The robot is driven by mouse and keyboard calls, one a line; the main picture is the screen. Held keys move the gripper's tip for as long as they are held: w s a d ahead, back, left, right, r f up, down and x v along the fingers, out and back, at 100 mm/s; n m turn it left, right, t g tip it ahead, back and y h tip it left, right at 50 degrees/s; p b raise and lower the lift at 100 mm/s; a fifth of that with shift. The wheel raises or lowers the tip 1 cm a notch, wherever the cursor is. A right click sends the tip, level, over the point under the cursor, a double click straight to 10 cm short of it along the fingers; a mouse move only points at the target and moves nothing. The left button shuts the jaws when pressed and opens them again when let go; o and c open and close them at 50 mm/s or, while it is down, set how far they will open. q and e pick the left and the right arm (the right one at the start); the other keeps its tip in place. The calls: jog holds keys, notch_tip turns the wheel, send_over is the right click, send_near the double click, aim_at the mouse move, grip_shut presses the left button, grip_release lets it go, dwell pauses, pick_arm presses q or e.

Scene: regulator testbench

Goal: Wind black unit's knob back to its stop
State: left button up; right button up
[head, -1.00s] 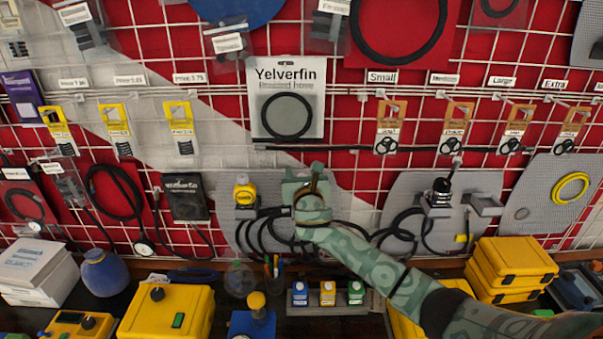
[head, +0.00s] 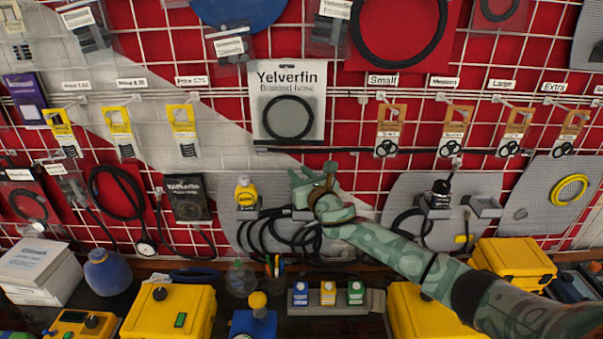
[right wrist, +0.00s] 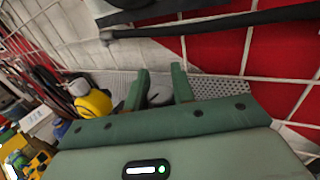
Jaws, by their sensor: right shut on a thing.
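My right gripper (head: 314,190) is in front of the left grey panel, just right of the yellow unit (head: 246,193). In the right wrist view its two green fingers (right wrist: 158,88) are closed around a dark, round knob (right wrist: 159,97). The gripper covers the knob and most of its unit in the head view, so the body's colour is hard to tell there. The yellow unit also shows in the right wrist view (right wrist: 95,103), left of the fingers. Another dark unit with a black cap (head: 440,192) stands on the right panel, apart from my gripper. My left gripper is out of view.
Black hoses (head: 275,238) loop below the gripper. A hanging Yelverfin hose pack (head: 288,75) is above it. The bench below holds a yellow case (head: 190,312), a blue jar (head: 106,272) and a rack of small coloured blocks (head: 327,296).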

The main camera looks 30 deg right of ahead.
jog(key=n+y+b, duration=0.1)
jog(key=n+y, duration=0.1)
jog(key=y, duration=0.1)
jog(key=shift+a+f+y+b, duration=0.1)
jog(key=shift+f+y+b, duration=0.05)
jog(key=shift+y+b, duration=0.25)
jog(key=shift+a+n+g+y+b, duration=0.25)
jog(key=shift+n+g+y+b, duration=0.35)
jog(key=shift+n+y+b, duration=0.75)
jog(key=shift+y, duration=0.45)
jog(key=o, duration=1)
jog(key=b+v, duration=0.5)
jog(key=v, duration=1.1)
jog(key=shift+s+r, duration=0.15)
jog(key=shift+r, duration=0.15)
